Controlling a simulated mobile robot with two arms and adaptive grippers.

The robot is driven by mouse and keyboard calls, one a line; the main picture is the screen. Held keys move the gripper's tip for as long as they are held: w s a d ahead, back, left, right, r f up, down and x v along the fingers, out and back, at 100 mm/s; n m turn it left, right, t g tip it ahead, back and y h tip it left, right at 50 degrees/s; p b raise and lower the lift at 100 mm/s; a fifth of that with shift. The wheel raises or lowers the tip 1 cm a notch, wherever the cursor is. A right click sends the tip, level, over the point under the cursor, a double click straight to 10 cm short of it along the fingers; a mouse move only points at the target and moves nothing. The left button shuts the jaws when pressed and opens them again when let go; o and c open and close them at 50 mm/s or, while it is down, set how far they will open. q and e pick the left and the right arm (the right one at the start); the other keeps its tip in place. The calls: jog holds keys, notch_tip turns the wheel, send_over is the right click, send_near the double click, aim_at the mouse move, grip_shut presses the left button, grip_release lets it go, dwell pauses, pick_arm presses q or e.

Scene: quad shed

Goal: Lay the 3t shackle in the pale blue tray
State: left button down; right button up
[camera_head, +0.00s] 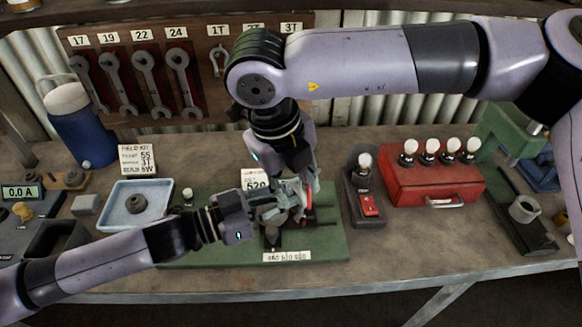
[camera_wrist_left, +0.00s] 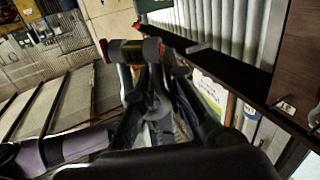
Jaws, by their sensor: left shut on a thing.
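My left gripper (camera_head: 278,210) is right of the tray, above the green board. It is shut on a grey shackle with red at its pin ends; in the left wrist view the shackle (camera_wrist_left: 158,104) shows between the fingers. My right arm hides the hooks under the 2T and 3T labels.
The green board (camera_head: 200,245) lies under both grippers. A wall board (camera_head: 120,50) holds several wrenches and a 1T shackle (camera_head: 217,60). A blue jug (camera_head: 80,125) stands behind the tray. A red box with bulbs (camera_head: 430,185) and a switch box (camera_head: 365,205) stand right.

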jog(key=shift+f, duration=0.2)
jog(key=shift+c, duration=0.5)
grip_shut()
pick_arm(q)
jog(key=c, duration=1.6)
grip_release()
